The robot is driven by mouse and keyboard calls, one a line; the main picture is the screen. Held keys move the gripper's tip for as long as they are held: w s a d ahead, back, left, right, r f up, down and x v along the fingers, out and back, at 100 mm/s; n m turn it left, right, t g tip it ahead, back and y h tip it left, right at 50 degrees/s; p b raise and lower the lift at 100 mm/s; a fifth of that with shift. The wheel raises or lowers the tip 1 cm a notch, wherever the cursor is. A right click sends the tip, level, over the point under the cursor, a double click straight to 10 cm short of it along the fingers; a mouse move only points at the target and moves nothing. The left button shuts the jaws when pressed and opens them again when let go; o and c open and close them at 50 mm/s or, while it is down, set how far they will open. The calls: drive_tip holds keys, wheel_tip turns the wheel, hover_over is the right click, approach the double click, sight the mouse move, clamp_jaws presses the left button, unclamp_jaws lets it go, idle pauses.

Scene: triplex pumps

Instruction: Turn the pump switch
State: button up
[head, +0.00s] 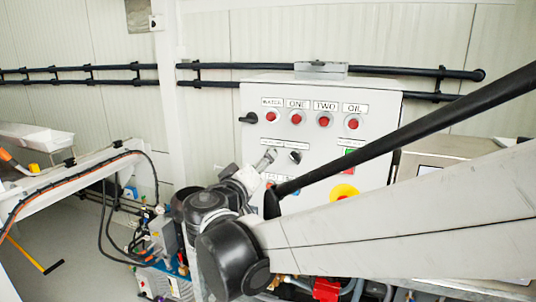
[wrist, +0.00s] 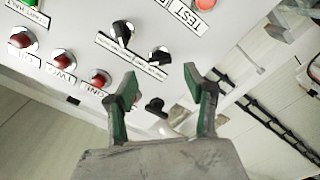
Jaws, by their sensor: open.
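A white control panel (head: 225,105) stands against the wall, facing me. It carries two black rotary switches under small labels too blurred to read. In the wrist view the panel appears rotated, with one switch (wrist: 122,33) beyond the left fingertip and the other (wrist: 160,55) just ahead, between the fingertips. My gripper (wrist: 160,75) is open with green-edged fingers, and nothing is between them. Which switch is the pump switch I cannot tell.
Red lamps (head: 297,118) labelled WATER, ONE, TWO and OIL line the panel's top. A black side handle (head: 248,119) sticks out at its left edge. A yellow-ringed knob (head: 344,191) sits lower right, partly behind my arm. Black rails (head: 120,82) run along the wall.

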drive_tip(key=x, duration=0.5)
drive_tip(key=shift+w+d+p, duration=0.15)
drive_tip(key=shift+w+p, duration=0.15)
drive_tip(key=shift+p, duration=0.1)
drive_tip(key=c, duration=1.1)
